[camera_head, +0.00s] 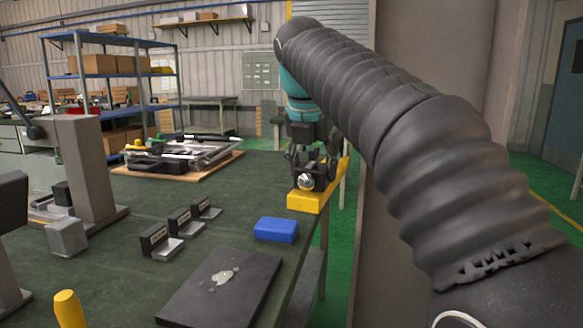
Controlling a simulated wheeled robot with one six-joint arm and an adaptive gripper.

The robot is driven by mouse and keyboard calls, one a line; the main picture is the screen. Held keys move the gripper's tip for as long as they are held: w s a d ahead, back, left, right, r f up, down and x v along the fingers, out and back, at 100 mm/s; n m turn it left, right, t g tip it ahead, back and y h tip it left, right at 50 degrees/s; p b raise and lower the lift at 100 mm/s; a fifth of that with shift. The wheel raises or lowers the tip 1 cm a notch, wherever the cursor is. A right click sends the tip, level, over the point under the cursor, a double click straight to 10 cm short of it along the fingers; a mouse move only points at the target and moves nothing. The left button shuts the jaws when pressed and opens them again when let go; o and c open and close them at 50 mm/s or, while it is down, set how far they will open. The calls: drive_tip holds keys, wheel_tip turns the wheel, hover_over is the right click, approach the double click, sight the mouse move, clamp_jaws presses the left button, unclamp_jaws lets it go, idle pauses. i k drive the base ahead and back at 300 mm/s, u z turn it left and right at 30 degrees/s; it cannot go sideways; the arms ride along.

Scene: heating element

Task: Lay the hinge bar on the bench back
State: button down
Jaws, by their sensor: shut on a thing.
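My gripper (317,171) hangs pointing down above the right edge of the bench (130,245). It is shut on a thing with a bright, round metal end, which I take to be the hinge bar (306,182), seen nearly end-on. Most of its length is hidden by the fingers. A long yellow block (306,202) shows just below and behind the gripper, at the bench edge. I cannot tell whether the bar touches it. A metal frame assembly (190,155) lies on a wooden board at the back of the bench.
A blue block (276,230) and a dark plate (222,290) lie nearer on the bench. Several small black-and-metal brackets (180,222) stand left of them. A grey upright stand (86,165) rises at left. Bare bench top lies between the brackets and the board.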

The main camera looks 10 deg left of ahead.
sight(289, 174)
drive_tip(key=i, duration=1.3)
